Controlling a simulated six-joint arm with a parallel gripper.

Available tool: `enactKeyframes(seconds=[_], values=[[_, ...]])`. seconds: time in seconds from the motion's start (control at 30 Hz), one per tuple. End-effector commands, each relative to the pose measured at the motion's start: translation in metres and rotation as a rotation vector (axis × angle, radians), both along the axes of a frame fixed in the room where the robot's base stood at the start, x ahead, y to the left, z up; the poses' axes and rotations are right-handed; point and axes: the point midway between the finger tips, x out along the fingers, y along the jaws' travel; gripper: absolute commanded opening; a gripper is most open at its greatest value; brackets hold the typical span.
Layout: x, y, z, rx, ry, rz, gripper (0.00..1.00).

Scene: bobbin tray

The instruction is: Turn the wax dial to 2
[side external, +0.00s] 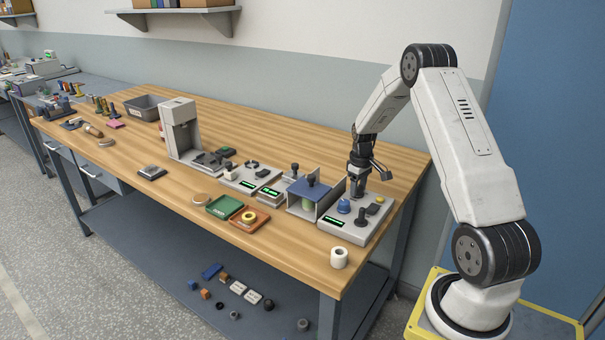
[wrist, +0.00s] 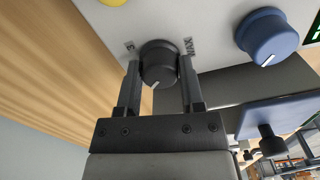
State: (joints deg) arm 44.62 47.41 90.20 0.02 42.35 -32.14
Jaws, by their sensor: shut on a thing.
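The wax dial (wrist: 159,62) is a round black knob on a light grey panel (side external: 352,234), with the word WAX printed beside it in the wrist view. Its white pointer line points down in the picture, towards my gripper's body. My gripper (wrist: 160,72) is shut on the dial, one finger on each side. A printed mark, perhaps a 3, shows left of the dial; no 2 can be made out. In the side view my gripper (side external: 358,191) reaches down to the panel and hides the dial.
A blue dial (wrist: 267,36) sits close by on the panel, and a yellow button (wrist: 113,1) is at the wrist view's top edge. A blue-topped stand (side external: 308,193) is left of the panel. A white roll (side external: 339,258) stands at the table's front edge.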

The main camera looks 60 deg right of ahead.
Motion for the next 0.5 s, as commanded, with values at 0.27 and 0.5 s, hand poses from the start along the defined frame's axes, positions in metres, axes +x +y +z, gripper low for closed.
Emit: enactKeyframes(seconds=[0.27, 0.5], values=[[0.0005, 0.0002, 0.0004, 0.001, 0.001, -0.114, 0.00], [0.0005, 0.0001, 0.0005, 0.000, 0.001, -0.291, 0.00]])
